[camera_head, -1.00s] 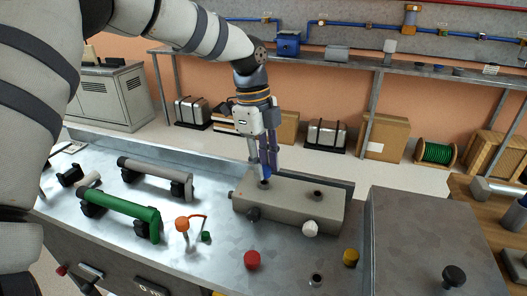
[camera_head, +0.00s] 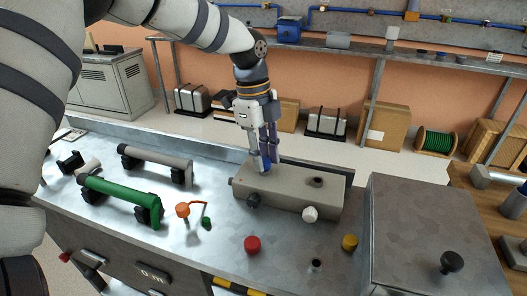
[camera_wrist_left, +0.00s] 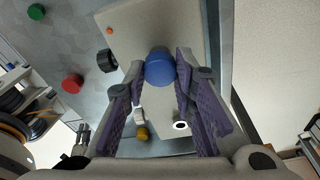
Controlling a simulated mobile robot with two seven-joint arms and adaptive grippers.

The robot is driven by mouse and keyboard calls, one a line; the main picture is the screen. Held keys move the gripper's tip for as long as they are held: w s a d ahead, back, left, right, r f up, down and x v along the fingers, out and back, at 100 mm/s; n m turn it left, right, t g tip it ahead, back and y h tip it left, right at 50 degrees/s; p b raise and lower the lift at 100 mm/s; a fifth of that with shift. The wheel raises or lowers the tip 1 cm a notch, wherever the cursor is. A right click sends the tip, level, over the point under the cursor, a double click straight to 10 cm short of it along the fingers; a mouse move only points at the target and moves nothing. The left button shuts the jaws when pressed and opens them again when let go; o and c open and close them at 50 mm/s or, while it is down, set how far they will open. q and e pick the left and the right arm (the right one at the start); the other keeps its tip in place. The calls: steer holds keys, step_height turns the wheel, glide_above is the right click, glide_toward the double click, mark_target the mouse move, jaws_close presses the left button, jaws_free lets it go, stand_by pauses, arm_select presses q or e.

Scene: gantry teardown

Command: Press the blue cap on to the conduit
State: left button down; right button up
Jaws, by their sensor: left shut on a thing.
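The blue cap (camera_wrist_left: 159,68) is between the two finger pads of my left gripper (camera_wrist_left: 160,78) in the left wrist view. In the head view the blue cap (camera_head: 265,166) shows as a small blue patch at the fingertips of the left gripper (camera_head: 264,158), over the left end of the grey box (camera_head: 285,190). The left gripper is shut on the cap and points down. The conduit end under the cap is hidden by the cap and fingers. I cannot tell whether the cap is seated.
A dark open port (camera_head: 316,181) sits on the box top to the right. A black knob (camera_head: 253,201) and a white knob (camera_head: 310,214) are on its front. A red cap (camera_head: 252,245) and a yellow cap (camera_head: 349,242) stand in front.

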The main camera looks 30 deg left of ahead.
arm_select(q)
steer(key=shift+f, duration=0.35)
steer(key=shift+f, duration=0.45)
steer(key=c, duration=1.2)
jaws_free()
steer(key=shift+c, duration=0.2)
step_height(320, 180, up, 16)
steer(key=a, duration=0.1)
steer(key=shift+a, duration=0.4)
steer(key=shift+f, duration=0.1)
